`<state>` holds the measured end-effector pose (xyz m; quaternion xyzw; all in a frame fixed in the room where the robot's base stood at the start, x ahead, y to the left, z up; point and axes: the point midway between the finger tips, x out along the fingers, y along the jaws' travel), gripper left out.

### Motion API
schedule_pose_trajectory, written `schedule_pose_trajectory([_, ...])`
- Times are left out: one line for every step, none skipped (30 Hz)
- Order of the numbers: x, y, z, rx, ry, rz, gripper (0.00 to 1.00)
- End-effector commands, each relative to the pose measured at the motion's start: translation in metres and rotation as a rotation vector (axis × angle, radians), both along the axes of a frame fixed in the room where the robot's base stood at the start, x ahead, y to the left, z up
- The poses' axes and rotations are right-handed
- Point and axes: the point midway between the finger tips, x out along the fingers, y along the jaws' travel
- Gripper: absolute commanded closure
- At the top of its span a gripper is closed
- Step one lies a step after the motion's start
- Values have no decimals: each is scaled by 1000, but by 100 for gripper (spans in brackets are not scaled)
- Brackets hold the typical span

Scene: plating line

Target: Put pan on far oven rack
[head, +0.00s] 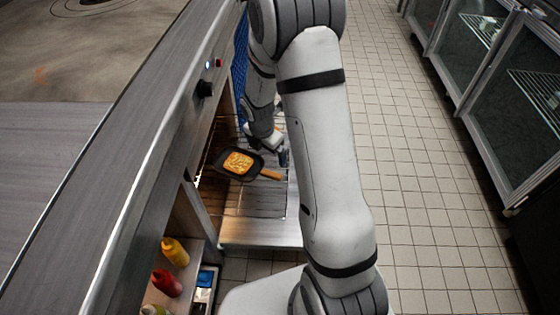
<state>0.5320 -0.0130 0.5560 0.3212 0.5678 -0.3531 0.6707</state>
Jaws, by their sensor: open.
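The dark pan (227,168) has a wooden handle (271,175) pointing right and holds yellow-orange food (239,163). It appears to rest on the wire oven rack (250,205) in the low open oven at the left. My gripper (282,158) is just above and beside the handle, on its far side in the picture. The jaws are open. The arm partly hides the far part of the oven, and I cannot tell whether a jaw touches the handle.
A counter (140,150) with a knob and lit buttons runs along the left above the oven. Yellow (175,251) and red (167,282) bottles stand on a low shelf at bottom left. Glass-door fridges (510,95) line the right. The tiled floor (420,180) between is clear.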

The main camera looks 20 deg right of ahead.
Motion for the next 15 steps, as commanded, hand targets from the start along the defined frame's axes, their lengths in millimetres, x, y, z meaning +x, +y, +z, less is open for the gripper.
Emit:
schedule_pose_trajectory([-6, -1, 18, 10, -18, -93, 0])
schedule_pose_trajectory([-11, -1, 28, 18, -26, -160, 0])
schedule_pose_trajectory([-18, -2, 41, 28, -37, -255, 0])
schedule_pose_trajectory([-25, -2, 51, 37, -43, -328, 0])
schedule_pose_trajectory([-31, -2, 60, 46, -51, -400, 0])
schedule_pose_trajectory([-40, -2, 72, 58, -60, -494, 0])
schedule_pose_trajectory([-46, -2, 81, 68, -68, -566, 0])
schedule_pose_trajectory([-53, -2, 90, 78, -74, -638, 0])
schedule_pose_trajectory([-63, -2, 101, 91, -83, -733, 0])
schedule_pose_trajectory([-70, -2, 109, 101, -89, -804, 0])
schedule_pose_trajectory([-77, -1, 116, 111, -94, -876, 0])
schedule_pose_trajectory([-87, -1, 126, 125, -102, -970, 0])
schedule_pose_trajectory([-95, 0, 133, 135, -107, -1040, 0])
schedule_pose_trajectory([-103, 0, 139, 146, -111, -1111, 0])
schedule_pose_trajectory([-114, 1, 147, 159, -117, -1204, 0])
